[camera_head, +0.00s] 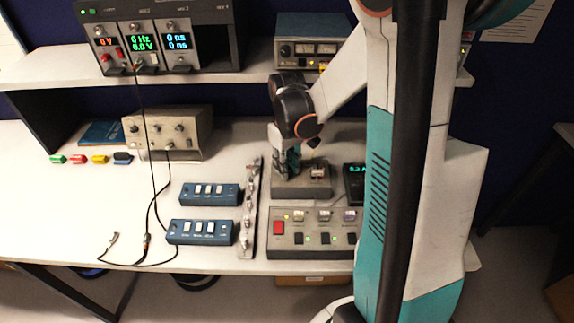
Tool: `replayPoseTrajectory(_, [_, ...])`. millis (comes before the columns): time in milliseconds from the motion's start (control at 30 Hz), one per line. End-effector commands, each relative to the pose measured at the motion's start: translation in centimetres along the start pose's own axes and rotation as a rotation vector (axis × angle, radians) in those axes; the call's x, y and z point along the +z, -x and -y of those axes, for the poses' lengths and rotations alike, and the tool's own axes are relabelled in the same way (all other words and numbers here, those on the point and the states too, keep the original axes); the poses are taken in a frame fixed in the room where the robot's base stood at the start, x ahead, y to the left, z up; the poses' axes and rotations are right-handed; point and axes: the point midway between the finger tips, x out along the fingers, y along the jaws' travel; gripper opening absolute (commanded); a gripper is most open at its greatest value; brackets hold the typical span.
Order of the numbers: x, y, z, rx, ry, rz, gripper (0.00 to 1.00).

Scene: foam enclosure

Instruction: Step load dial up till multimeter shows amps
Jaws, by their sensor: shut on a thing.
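My gripper (289,163) points down over a grey box (305,193) on the bench, at its left half. It is shut on what appears to be the load dial, which the fingers and wrist hide. A small light-coloured part shows on the box to the right of the fingers. A black meter (354,184) with a green display, likely the multimeter, stands just right of the box. My arm covers its right side. The display reads about "0.2 A", but it is small and partly cut off.
A grey switch panel (285,253) with a red switch lies in front of the box. Left of it are a metal strip (250,213) and two blue switch boxes (209,194). Black cables lie further left. A shelf with instruments (313,45) is behind.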

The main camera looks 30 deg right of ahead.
Motion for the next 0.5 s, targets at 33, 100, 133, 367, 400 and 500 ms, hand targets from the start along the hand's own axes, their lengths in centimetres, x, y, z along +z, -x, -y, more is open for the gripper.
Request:
replayPoseTrajectory(33, [0.01, -0.02, 0.00, 0.000, -0.031, 0.000, 0.00])
replayPoseTrajectory(100, [0.01, -0.02, 0.00, 0.000, -0.084, 0.000, 0.00])
replayPoseTrajectory(133, [0.01, -0.02, 0.00, 0.000, -0.107, 0.000, 0.00])
replayPoseTrajectory(367, [0.01, -0.03, 0.00, 0.000, -0.306, 0.000, 0.00])
replayPoseTrajectory(400, [0.01, -0.03, 0.00, 0.000, -0.339, 0.000, 0.00])
replayPoseTrajectory(500, [0.01, -0.03, 0.00, 0.000, -0.417, 0.000, 0.00])
